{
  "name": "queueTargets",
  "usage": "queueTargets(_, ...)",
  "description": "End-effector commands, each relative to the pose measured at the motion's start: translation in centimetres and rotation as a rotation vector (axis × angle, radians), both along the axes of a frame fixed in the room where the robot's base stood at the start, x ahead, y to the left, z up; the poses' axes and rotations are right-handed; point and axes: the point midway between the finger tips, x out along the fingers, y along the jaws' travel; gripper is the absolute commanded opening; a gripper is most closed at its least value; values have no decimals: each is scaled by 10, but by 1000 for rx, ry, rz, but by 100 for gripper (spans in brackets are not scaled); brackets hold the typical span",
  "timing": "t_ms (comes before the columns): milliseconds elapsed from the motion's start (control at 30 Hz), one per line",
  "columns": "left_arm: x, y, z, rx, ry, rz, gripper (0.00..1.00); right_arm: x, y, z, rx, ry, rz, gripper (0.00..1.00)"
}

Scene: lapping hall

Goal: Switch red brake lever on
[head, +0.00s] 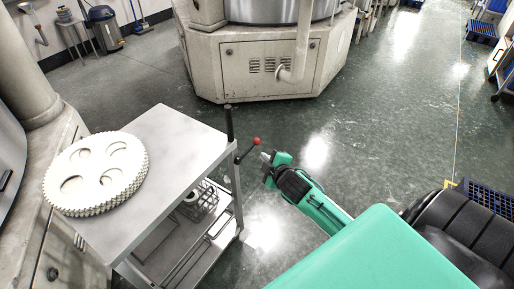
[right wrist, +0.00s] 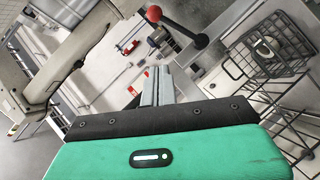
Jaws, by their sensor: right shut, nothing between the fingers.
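The red brake lever's ball knob (head: 257,141) sits on a dark rod slanting up and right from a post at the right edge of the grey cart. My right gripper (head: 265,157) is just below and right of the knob, its tips pointing left toward the cart. In the right wrist view the red knob (right wrist: 153,14) shows at the top centre, beyond the fingertips, with its rod running right to a dark pivot. The right fingers (right wrist: 157,84) are together with nothing between them. A gap shows between fingers and knob. My left gripper is not in view.
The cart top (head: 170,165) carries a stack of pale toothed discs (head: 97,172). A wire basket (head: 201,200) stands on the cart's lower shelf. A large machine (head: 262,66) stands behind. Green floor is open between the cart, the machine and my right arm.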

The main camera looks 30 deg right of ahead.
Motion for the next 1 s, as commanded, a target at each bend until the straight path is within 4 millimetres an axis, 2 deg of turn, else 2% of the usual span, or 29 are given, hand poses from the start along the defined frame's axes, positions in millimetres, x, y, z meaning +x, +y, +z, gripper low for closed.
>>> queueTargets(333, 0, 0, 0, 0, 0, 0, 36, 1, 0, 1, 0, -1, 0, 0)
queueTargets(467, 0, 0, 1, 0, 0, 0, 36, 9, -1, -2, 1, -1, -1, 0)
queueTargets(1000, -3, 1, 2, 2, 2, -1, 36, 95, -13, -32, 1, -1, -1, 0)
